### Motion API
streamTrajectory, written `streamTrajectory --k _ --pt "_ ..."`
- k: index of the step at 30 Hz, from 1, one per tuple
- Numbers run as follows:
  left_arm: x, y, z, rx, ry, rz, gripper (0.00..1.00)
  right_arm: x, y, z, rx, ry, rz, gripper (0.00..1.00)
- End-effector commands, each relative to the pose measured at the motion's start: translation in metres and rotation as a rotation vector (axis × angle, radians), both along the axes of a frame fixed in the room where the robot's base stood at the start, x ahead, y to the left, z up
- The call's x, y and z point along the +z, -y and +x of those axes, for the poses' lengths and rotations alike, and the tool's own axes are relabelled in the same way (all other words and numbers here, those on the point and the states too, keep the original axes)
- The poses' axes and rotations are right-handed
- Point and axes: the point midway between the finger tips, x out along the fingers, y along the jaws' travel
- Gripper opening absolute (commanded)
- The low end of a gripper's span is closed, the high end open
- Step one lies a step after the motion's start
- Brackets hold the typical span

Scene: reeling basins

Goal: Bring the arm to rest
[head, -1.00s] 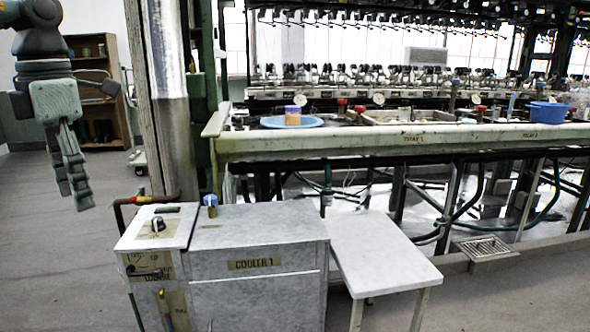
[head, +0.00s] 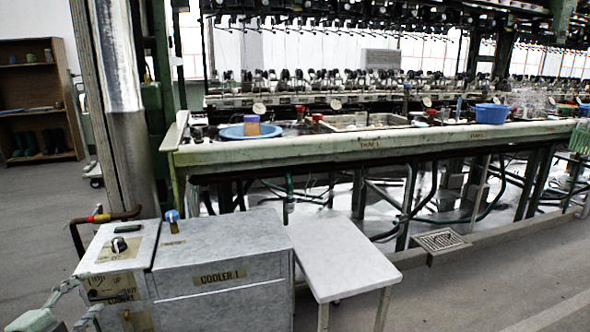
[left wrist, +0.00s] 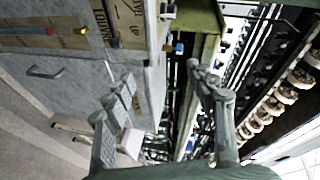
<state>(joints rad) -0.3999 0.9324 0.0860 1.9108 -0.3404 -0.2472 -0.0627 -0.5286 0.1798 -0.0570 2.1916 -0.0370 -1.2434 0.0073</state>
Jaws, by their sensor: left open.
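My left gripper (head: 84,296) shows in the bottom left corner of the head view, in front of the control box of the cooler. Its two grey-green fingers are apart with nothing between them. The same gripper (left wrist: 162,73) shows in the left wrist view, with its fingers spread and the cooler and bench behind them. The rest of my left arm is outside the head view. I see no right gripper in either view.
The grey cooler (head: 222,280) with its control box (head: 118,247) stands low at left. A small white table (head: 345,255) adjoins it. The long reeling bench (head: 330,150) runs behind, bearing a blue basin (head: 491,113). Floor is open at left and front right.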

Motion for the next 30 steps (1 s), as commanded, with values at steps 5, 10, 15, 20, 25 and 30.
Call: streamTrajectory --k 5,10,15,20,25,30 --pt "-0.116 0.012 -0.072 0.394 -0.246 -0.352 0.56 -0.014 0.007 -0.009 -0.016 -0.057 -0.008 0.40" --pt "-0.199 0.067 -0.151 0.666 -0.512 -0.595 0.56 -0.026 0.013 -0.017 -0.027 -0.099 -0.014 0.40" --pt "-0.240 0.132 -0.213 0.826 -0.741 -0.752 0.56 -0.035 0.018 -0.023 -0.037 -0.131 -0.017 0.40" --pt "-0.252 0.166 -0.243 0.892 -0.857 -0.815 0.56 -0.039 0.019 -0.026 -0.040 -0.143 -0.018 0.40" --pt "-0.255 0.173 -0.250 0.904 -0.883 -0.826 0.56 -0.041 0.020 -0.027 -0.040 -0.146 -0.019 0.40" --pt "-0.255 0.173 -0.249 0.903 -0.881 -0.824 0.56 -0.041 0.020 -0.027 -0.041 -0.146 -0.020 0.40"
